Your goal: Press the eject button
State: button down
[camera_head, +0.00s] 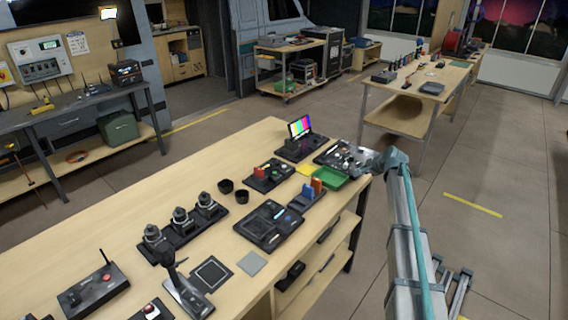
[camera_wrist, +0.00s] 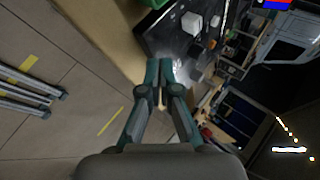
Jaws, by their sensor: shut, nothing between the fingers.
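My gripper (camera_head: 372,163) is at the far right corner of the wooden bench, beside a black panel (camera_head: 340,155) with several small controls. In the wrist view my gripper (camera_wrist: 160,80) has its fingers together with nothing between them, and the tips point at the edge of the same dark panel (camera_wrist: 170,38). A white block-like part (camera_wrist: 192,23) stands on that panel. No label is readable, so I cannot tell which control is the eject button. The gripper partly hides the panel's right end in the head view.
A green tray (camera_head: 328,178), a card holder with red and blue cards (camera_head: 308,195), and a small colour-bar monitor (camera_head: 300,128) stand close by. Black devices with knobs (camera_head: 182,220) line the bench (camera_head: 130,225). Open floor (camera_head: 470,185) lies to the right.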

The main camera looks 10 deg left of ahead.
jog(key=w+a+r+n+p, duration=0.1)
jog(key=a+r+n, duration=0.15)
jog(key=a, duration=0.65)
jog(key=w+a+r+n+p, duration=0.1)
jog(key=w+a+r+n, duration=0.15)
jog(key=a, duration=0.65)
notch_tip(320, 180, up, 5)
jog(key=n+g+y+p, duration=0.1)
jog(key=n+p, duration=0.1)
jog(key=n, duration=0.2)
send_over(285, 166)
jog(key=shift+s+b, duration=0.15)
jog(key=shift+b, duration=0.15)
jog(key=shift+f, duration=0.1)
jog(key=shift+f+b, duration=1.5)
jog(key=shift+f, duration=2.8)
jog(key=shift+f, duration=0.1)
jog(key=shift+f+b, duration=0.35)
